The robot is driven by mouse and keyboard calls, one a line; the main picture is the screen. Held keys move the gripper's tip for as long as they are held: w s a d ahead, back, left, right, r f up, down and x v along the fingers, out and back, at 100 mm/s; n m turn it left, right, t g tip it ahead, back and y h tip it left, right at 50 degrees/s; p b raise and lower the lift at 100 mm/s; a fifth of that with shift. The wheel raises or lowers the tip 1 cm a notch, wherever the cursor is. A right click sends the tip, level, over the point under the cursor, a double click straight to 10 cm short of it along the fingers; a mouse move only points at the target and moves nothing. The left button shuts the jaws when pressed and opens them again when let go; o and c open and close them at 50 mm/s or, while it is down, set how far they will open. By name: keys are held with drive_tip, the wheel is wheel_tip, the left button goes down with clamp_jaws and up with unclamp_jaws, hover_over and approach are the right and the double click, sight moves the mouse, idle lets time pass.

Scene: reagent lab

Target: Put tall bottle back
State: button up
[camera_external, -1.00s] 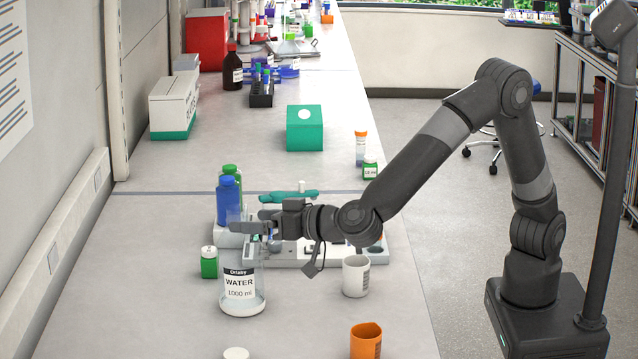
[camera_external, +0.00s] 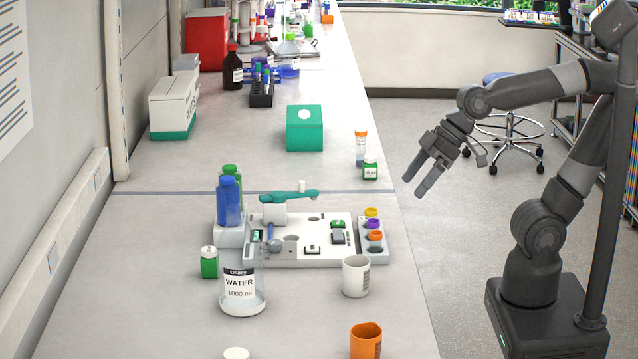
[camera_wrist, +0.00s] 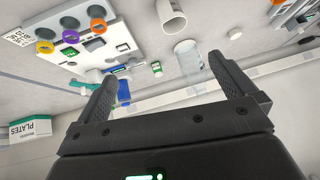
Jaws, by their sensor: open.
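A blue bottle (camera_external: 229,203) stands upright in a white holder (camera_external: 226,238) at the left of the bench, with a green-capped bottle (camera_external: 231,174) close behind it, partly hidden. Which of them counts as the tall bottle I cannot tell. A clear bottle labelled WATER 1000 ml (camera_external: 243,290) stands in front of them. My gripper (camera_external: 415,186) is open and empty, well to the right of these bottles, past the bench's right edge. In the wrist view the blue bottle (camera_wrist: 123,92) shows between the open fingers, at a distance.
A white rack (camera_external: 315,258) with colored caps and a teal-handled tool sits beside the bottles. A small green bottle (camera_external: 209,263), white mug (camera_external: 356,276) and orange cup (camera_external: 366,341) stand nearby. A green box (camera_external: 304,128) is farther back.

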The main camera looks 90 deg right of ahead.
drive_tip(key=s+d+f+g+h, duration=0.1)
drive_tip(key=s+d+f, duration=0.1)
drive_tip(key=s, duration=0.4)
drive_tip(key=shift+s+d+f+m+g+h, duration=0.3)
drive_tip(key=shift+s+d+g+h, duration=0.1)
drive_tip(key=shift+d, duration=0.4)
idle(0.3)
